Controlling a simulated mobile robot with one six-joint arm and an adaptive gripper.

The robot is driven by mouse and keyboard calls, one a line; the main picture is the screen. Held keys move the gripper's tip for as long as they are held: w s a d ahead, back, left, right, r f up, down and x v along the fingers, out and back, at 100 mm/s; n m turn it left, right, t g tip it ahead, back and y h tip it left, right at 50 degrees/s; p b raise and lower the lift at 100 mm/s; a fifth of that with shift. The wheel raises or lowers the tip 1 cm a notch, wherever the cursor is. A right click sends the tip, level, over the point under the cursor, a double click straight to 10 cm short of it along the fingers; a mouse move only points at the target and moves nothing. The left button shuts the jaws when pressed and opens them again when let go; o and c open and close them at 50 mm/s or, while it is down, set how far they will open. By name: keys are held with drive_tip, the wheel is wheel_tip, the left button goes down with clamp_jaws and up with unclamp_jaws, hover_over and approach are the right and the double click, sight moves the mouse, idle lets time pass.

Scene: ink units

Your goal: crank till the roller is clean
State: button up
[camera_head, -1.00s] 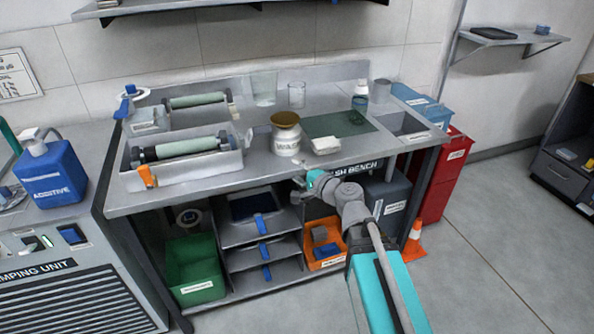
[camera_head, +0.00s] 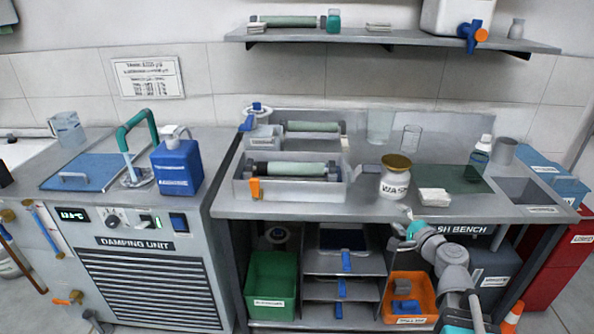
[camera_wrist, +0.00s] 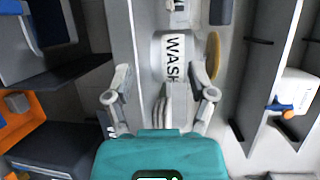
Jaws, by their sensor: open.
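A pale green roller (camera_head: 290,169) with dark ends lies across a grey tray (camera_head: 240,188) on the wash bench. An orange part (camera_head: 255,188) sits at the tray's front left; I cannot tell whether it is the crank. A second green roller (camera_head: 312,127) lies in a unit behind. My gripper (camera_head: 405,218) is at the bench's front edge, below and right of the tray. The white WASH jar (camera_wrist: 172,58) shows beyond the fingers.
The WASH jar (camera_head: 395,182), a white cloth pad (camera_head: 434,197) and a dark green mat (camera_head: 450,179) stand right of the tray. A shelf (camera_head: 400,40) hangs above. The damping unit (camera_head: 150,280) stands left. Shelves and bins fill the space under the bench.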

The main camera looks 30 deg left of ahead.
drive_tip(key=shift+r, duration=0.1)
drive_tip(key=m+g+h+p, duration=0.1)
drive_tip(key=g+h+p, duration=0.3)
drive_tip(key=p, duration=2)
approach(374, 168)
drive_tip(key=d+r+g+y, duration=0.1)
drive_tip(key=d, duration=0.1)
drive_tip(key=r+m+h+p, duration=0.1)
drive_tip(key=r+p, duration=0.1)
drive_tip(key=p, duration=0.1)
drive_tip(key=shift+s+g, duration=0.15)
drive_tip(key=shift+g, duration=0.25)
drive_tip(key=shift+f, duration=0.15)
drive_tip(key=b+x, duration=0.7)
drive_tip(key=x, duration=0.4)
drive_tip(key=shift+f, duration=0.15)
drive_tip(key=shift+b+x, duration=0.95)
drive_tip(key=shift+x, duration=0.25)
clamp_jaws()
